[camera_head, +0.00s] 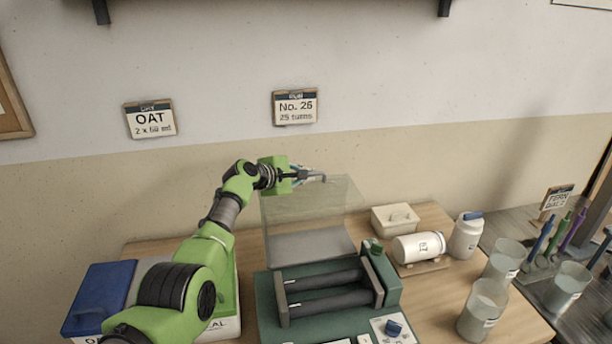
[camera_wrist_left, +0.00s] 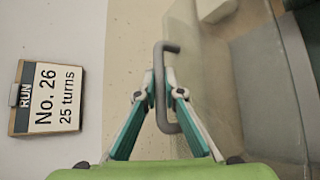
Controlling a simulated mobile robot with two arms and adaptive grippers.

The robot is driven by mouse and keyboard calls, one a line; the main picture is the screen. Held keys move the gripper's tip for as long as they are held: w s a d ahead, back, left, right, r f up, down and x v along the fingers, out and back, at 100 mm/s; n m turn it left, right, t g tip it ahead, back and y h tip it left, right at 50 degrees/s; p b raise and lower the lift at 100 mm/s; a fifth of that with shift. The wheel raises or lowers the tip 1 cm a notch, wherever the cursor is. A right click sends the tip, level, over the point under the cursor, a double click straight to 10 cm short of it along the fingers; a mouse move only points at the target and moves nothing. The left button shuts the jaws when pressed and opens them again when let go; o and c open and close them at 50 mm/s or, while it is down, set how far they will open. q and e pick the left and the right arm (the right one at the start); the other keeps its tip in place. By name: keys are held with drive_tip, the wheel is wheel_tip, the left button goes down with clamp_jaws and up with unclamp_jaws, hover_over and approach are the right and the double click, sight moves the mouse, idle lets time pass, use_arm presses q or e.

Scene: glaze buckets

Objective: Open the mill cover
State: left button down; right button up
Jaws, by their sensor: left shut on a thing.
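The mill (camera_head: 325,295) is a dark green machine with two dark rollers on the wooden table. Its clear cover (camera_head: 311,215) stands raised and tilted back behind the rollers, near the wall. My left gripper (camera_head: 312,176) is at the cover's top edge. In the left wrist view its fingers (camera_wrist_left: 163,92) are shut on the grey cover handle (camera_wrist_left: 170,130). The cover's clear panel (camera_wrist_left: 222,95) shows just right of the handle in that view. My right gripper is not in view.
A white jar lies on its side on a small stand (camera_head: 422,267). A lidded white box (camera_head: 395,219), an upright white bottle (camera_head: 466,235) and several clear buckets (camera_head: 482,308) stand to the right. A blue-lidded container (camera_head: 98,296) is at left. The wall bears the No. 26 sign (camera_head: 295,107) and OAT sign (camera_head: 150,119).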

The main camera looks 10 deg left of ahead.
use_arm(q)
drive_tip(key=shift+w+r, duration=0.1)
drive_tip(key=shift+w, duration=0.15)
drive_tip(key=c, duration=2.4)
unclamp_jaws()
drive_tip(key=shift+s, duration=0.1)
drive_tip(key=shift+s+a, duration=0.1)
drive_tip(key=shift+a, duration=0.05)
drive_tip(key=shift+v, duration=5.85)
drive_tip(key=shift+s, duration=0.1)
